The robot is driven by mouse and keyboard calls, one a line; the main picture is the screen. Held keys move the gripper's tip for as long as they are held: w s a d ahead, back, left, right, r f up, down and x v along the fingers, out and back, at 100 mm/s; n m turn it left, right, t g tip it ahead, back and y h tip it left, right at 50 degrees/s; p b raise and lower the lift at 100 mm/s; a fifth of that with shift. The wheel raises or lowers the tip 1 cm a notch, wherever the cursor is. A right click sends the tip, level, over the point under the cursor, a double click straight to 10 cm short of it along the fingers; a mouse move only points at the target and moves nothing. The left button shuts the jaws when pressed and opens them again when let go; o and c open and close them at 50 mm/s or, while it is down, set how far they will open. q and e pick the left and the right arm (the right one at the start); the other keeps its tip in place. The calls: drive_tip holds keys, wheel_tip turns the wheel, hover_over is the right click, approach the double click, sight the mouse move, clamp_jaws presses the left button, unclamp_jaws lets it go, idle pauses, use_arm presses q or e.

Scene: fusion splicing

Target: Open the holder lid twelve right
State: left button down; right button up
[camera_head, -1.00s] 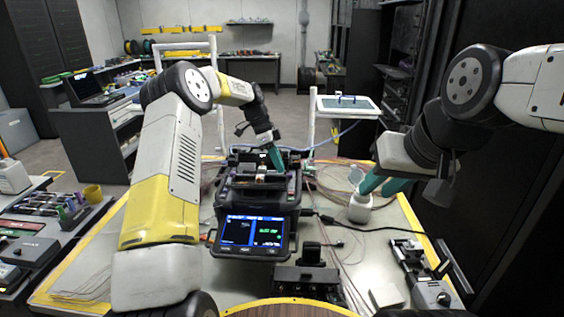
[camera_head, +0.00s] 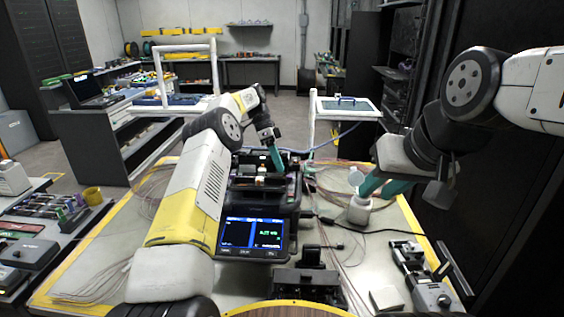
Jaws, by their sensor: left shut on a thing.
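The fusion splicer (camera_head: 252,237) stands on the table, its lit screen facing me. Its open top bay has small holders (camera_head: 260,173) in it; single lids are too small to tell apart. My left gripper (camera_head: 279,166) reaches down into the right part of this bay, teal fingertips shut on a small part there, at the right holder lid. The fingers hide most of that part, and I cannot tell the lid's angle. My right gripper (camera_head: 378,187) has its teal fingers apart, beside a white bottle (camera_head: 360,208) with a raised cap.
Loose fibre cables lie on the table right of the splicer. A black device (camera_head: 308,280) stands in front, and a grey tool (camera_head: 425,285) lies at the front right. A white tray stand (camera_head: 347,107) is behind. My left forearm spans the table's left side.

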use_arm(q)
drive_tip(key=c, duration=1.5)
unclamp_jaws()
drive_tip(key=shift+r, duration=1.85)
drive_tip(key=s, duration=0.5)
drive_tip(key=s+d+r, duration=0.1)
drive_tip(key=s, duration=1)
drive_tip(key=shift+d+r, duration=0.15)
drive_tip(key=shift+d, duration=0.1)
drive_tip(key=shift+c, duration=0.4)
